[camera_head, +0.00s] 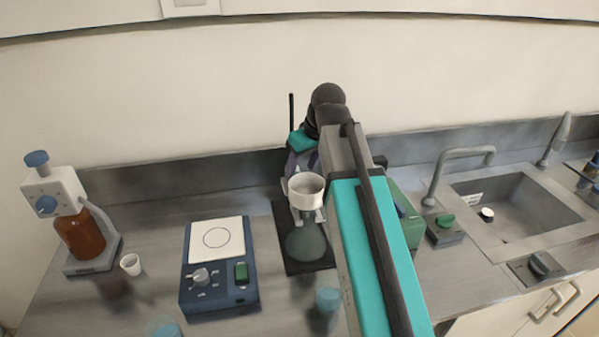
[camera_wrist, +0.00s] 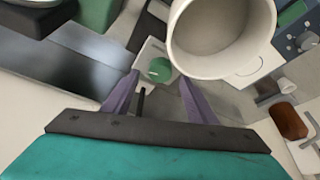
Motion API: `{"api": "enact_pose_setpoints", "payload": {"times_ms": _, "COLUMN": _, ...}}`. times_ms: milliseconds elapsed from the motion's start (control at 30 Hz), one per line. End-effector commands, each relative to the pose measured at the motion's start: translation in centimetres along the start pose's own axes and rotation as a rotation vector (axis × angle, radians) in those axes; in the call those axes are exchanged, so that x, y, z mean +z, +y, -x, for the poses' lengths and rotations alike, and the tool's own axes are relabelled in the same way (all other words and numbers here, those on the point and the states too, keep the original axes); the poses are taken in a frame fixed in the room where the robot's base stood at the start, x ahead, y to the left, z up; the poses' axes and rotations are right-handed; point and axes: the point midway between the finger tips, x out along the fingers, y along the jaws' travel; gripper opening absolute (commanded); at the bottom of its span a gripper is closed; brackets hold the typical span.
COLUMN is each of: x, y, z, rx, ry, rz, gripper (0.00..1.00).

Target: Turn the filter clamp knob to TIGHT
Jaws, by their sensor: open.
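The filter clamp knob, a small green knob (camera_wrist: 160,70) on a pale plate, shows in the wrist view beside the white funnel (camera_wrist: 222,28). Its markings cannot be read, so its setting is unclear. My gripper (camera_wrist: 159,86) has two purple fingers spread apart, with the knob between and just beyond their tips; no contact is clear. In the head view the funnel (camera_head: 306,190) sits above a greenish flask (camera_head: 305,243) on a dark base. There my gripper (camera_head: 301,163) is partly hidden behind the funnel, and the knob is not visible.
A thin dark rod (camera_wrist: 140,100) stands between my fingers in the wrist view. A blue hotplate (camera_head: 218,275) and a brown bottle (camera_head: 82,235) stand left. A green box (camera_head: 408,215), a green-knobbed control box (camera_head: 445,232) and a sink (camera_head: 520,205) lie right. The wall is close behind.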

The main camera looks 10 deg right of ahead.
Motion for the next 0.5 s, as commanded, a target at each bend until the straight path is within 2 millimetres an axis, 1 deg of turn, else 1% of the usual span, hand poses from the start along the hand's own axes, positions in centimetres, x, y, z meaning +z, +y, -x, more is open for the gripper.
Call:
{"api": "enact_pose_setpoints", "payload": {"times_ms": 100, "x": 0.0, "y": -0.1, "z": -1.2, "rx": -0.001, "ry": -0.002, "rz": 0.0, "gripper": 0.53}}
{"api": "enact_pose_setpoints", "payload": {"times_ms": 300, "x": 0.0, "y": -0.1, "z": -2.7, "rx": -0.001, "ry": -0.001, "rz": 0.001, "gripper": 0.53}}
{"api": "enact_pose_setpoints", "payload": {"times_ms": 500, "x": 0.0, "y": -0.1, "z": -3.4, "rx": 0.0, "ry": 0.001, "rz": 0.001, "gripper": 0.53}}
